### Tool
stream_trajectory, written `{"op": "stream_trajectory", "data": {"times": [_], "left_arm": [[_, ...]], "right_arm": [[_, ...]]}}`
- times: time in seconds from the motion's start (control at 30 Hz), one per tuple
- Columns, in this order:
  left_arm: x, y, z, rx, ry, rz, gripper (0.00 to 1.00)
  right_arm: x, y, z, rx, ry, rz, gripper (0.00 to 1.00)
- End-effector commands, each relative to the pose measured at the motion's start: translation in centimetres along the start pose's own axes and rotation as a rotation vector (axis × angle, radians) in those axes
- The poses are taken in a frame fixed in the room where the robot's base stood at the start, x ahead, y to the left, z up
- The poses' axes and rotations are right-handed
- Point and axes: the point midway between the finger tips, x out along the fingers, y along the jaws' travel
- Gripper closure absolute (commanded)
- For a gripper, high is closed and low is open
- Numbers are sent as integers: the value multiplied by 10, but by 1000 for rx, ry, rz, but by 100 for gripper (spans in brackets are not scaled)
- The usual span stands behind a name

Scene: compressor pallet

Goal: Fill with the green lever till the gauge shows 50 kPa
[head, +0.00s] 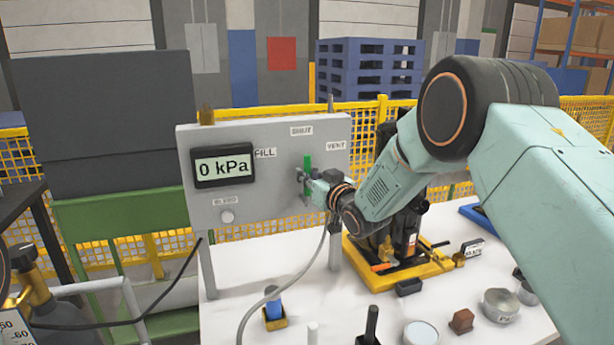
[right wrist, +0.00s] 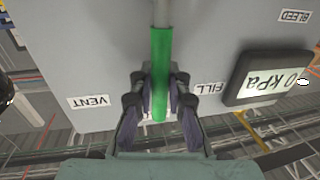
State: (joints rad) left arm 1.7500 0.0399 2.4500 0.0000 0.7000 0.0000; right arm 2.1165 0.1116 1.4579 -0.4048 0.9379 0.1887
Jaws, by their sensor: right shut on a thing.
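The green lever (head: 308,162) is on the grey panel (head: 262,212), upright in the head view, with its top below the SHUT label (head: 302,130). FILL is to its left and VENT to its right. My right gripper (head: 307,184) is at the lever, shut on it. In the right wrist view the green handle (right wrist: 160,50) runs between the two dark fingers (right wrist: 159,88). The gauge (head: 224,167) on the panel reads 0 kPa; it also shows, inverted, in the right wrist view (right wrist: 268,78). My left gripper is not in view.
A BLEED knob (head: 227,216) is below the gauge. A hose (head: 273,292) hangs down over the white table. A yellow-based compressor (head: 400,265) stands behind my right wrist. Several small items, including a blue cylinder (head: 273,309), are along the table's front.

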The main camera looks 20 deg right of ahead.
Motion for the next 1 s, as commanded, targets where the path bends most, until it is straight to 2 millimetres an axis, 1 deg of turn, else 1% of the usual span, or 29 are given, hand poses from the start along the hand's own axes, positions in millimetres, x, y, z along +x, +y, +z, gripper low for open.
{"op": "stream_trajectory", "data": {"times": [0.27,0.47,0.67,1.0], "left_arm": [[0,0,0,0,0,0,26],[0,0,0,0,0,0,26],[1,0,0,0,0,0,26],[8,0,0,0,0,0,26]], "right_arm": [[0,-2,2,-5,-6,-3,100],[0,-6,4,-56,-18,-3,100],[2,-16,6,-184,-46,-6,100],[5,-37,16,-480,-108,-7,100]]}}
